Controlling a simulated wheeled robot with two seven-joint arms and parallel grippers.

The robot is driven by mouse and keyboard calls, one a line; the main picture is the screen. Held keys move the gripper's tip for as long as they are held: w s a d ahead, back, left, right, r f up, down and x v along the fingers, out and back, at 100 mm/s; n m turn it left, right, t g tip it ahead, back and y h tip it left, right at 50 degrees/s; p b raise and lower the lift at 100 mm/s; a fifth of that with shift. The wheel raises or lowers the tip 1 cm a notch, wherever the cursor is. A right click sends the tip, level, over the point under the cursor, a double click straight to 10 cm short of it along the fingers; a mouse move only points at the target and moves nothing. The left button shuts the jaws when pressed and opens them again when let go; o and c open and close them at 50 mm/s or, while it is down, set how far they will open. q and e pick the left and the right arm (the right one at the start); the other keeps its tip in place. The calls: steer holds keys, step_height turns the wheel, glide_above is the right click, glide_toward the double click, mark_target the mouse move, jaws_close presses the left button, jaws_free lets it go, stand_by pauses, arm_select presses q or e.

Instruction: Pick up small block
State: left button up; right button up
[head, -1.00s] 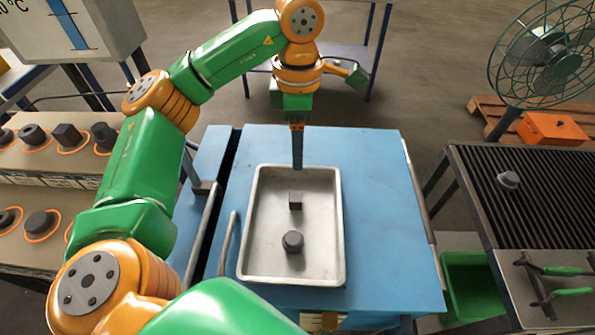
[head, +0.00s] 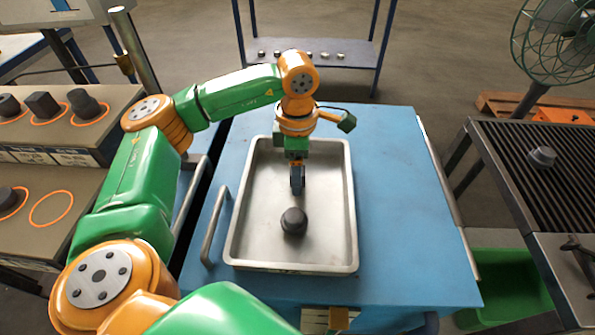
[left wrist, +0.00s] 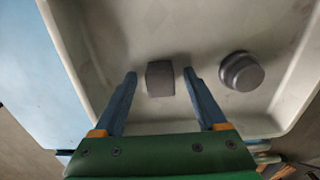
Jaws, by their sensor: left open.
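The small block is a dark grey cube (left wrist: 160,78) on the floor of the metal tray (left wrist: 110,40). In the left wrist view it lies between the two fingertips of my left gripper (left wrist: 160,80), with a gap on each side. In the head view my left gripper (head: 297,185) points straight down into the tray (head: 250,200) and hides the cube. My left gripper is open. A dark round knobbed piece (head: 293,221) lies in the tray nearer to me; it also shows at the right in the left wrist view (left wrist: 241,71). My right gripper is not in view.
The tray stands on a blue table (head: 400,220) with clear room to its right. Shelves with dark pieces in orange rings (head: 40,105) stand at left. A ribbed grill table (head: 530,170) with one grey piece, a fan and a green bin (head: 505,280) are at right.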

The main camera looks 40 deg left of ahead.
arm_select(q)
jaws_close()
steer(key=shift+r, duration=0.1)
stand_by(0.3)
